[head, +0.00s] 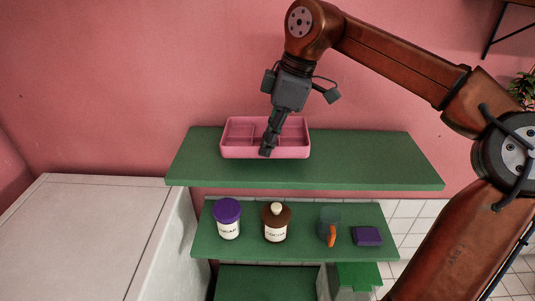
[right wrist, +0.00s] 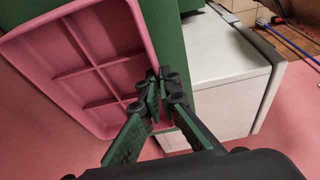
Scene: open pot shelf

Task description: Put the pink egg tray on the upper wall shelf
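The pink egg tray (head: 232,151) is a shallow rectangular tray with several compartments. In the head view it is level, over the left-middle part of the green upper wall shelf (head: 370,160), and seems to rest on it. My right gripper (head: 267,150) reaches down from above to the tray's front wall. In the right wrist view the tray (right wrist: 105,45) fills the upper left, and my right gripper's fingertips (right wrist: 166,92) close together around its rim, one on each side. The tray's underside is hidden. My left gripper is out of view.
The upper shelf's right part is clear. The lower shelf (head: 300,246) holds a purple-lidded jar (head: 228,220), a brown cocoa jar (head: 276,223), a grey mug (head: 328,220) with an orange handle and a purple block (head: 367,236). A white cabinet (head: 95,225) stands at left.

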